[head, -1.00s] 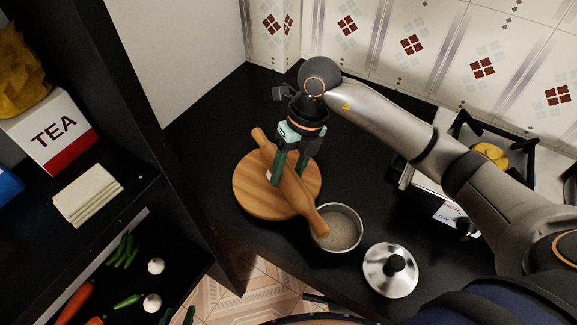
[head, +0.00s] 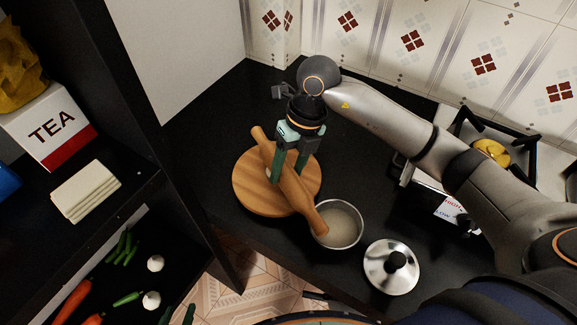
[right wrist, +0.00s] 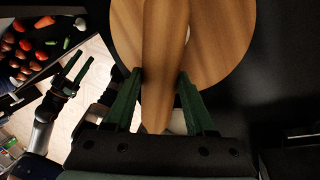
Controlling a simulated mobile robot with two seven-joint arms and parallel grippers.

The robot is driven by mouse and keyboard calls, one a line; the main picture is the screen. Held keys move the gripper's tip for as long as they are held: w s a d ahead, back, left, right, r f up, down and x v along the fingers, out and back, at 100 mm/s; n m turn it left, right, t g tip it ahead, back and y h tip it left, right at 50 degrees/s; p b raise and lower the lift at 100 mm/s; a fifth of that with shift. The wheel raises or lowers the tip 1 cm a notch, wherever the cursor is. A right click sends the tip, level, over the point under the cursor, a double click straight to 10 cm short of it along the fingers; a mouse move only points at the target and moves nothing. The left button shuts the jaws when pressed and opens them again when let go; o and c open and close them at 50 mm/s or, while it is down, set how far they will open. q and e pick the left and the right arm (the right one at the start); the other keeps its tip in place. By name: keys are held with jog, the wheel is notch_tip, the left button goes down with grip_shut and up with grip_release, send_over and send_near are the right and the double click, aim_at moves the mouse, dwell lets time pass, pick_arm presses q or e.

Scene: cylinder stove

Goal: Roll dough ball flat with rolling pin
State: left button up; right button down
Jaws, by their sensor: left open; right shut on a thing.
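The wooden rolling pin (head: 291,187) lies at a slant over the round wooden board (head: 246,199), its near handle over the rim of a metal pot. My right gripper (head: 287,172) is shut on the pin from above; the right wrist view shows the pin (right wrist: 165,45) between its green fingers (right wrist: 158,75). The dough ball (head: 267,174) shows only as a small pale patch beside the pin on the board, mostly hidden; a pale edge of the dough (right wrist: 188,34) also shows in the right wrist view. My left gripper (right wrist: 76,66) is open and empty, away from the board.
The metal pot (head: 346,240) with pale contents stands close by the board, and a metal lid (head: 391,267) lies right of it. The stove (head: 450,205) is at the right. A dark shelf with a TEA box (head: 52,128) and vegetables stands left.

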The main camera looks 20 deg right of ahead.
jog(key=shift+s+a, duration=0.1)
jog(key=shift+a, duration=0.4)
jog(key=shift+d+f+b, duration=0.25)
jog(key=shift+d+b, duration=0.05)
jog(key=shift+d, duration=0.9)
jog(key=shift+a+f, duration=0.15)
jog(key=shift+a, duration=1.05)
jog(key=shift+d+f+b, duration=0.15)
jog(key=shift+d+b, duration=0.2)
jog(key=shift+d, duration=0.85)
jog(key=shift+a+f, duration=0.2)
jog(key=shift+a, duration=1)
jog(key=shift+d+f, duration=0.15)
jog(key=shift+d, duration=0.45)
jog(key=shift+d+b, duration=0.3)
jog(key=shift+d, duration=0.35)
jog(key=shift+a, duration=1.25)
jog(key=shift+d, duration=1.25)
jog(key=shift+a, duration=0.65)
